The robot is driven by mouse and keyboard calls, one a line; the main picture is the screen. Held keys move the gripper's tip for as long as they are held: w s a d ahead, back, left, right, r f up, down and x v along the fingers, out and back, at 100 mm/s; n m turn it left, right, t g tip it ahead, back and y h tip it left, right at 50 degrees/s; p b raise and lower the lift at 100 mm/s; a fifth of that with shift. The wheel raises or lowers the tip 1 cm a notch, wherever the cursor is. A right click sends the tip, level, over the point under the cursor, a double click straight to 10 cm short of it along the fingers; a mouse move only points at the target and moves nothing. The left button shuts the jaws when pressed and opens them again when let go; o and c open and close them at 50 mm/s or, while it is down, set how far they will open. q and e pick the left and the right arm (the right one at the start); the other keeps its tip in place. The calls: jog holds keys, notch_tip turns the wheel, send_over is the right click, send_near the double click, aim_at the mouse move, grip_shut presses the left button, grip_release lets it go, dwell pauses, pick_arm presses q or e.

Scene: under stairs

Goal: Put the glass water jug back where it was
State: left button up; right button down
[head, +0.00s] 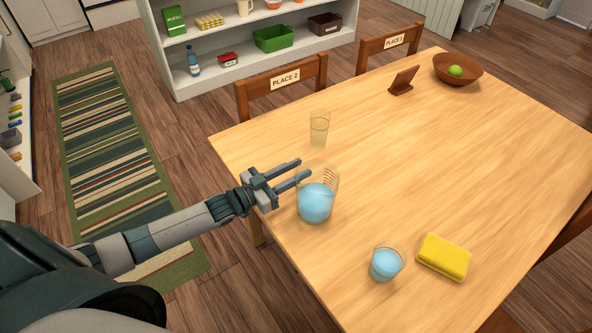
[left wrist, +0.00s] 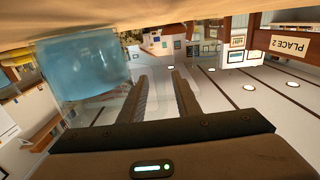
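The glass water jug (head: 316,203), part filled with blue water, stands upright near the left edge of the wooden table (head: 440,180). My left gripper (head: 304,168) is level with the jug's upper part, its two fingers apart. In the head view the nearer finger overlaps the jug's rim; I cannot tell whether it touches. In the left wrist view, which is upside down, the jug (left wrist: 85,65) is left of the fingers (left wrist: 160,75), and only background shows between them. The jug's handle is not clear. My right gripper is out of view.
A tall glass (head: 319,130) stands just behind the jug. A tumbler of blue water (head: 386,263) and a yellow sponge (head: 444,257) are near the front. A brown stand (head: 403,81) and a bowl (head: 470,75) with a green fruit are far back. The table's middle is clear.

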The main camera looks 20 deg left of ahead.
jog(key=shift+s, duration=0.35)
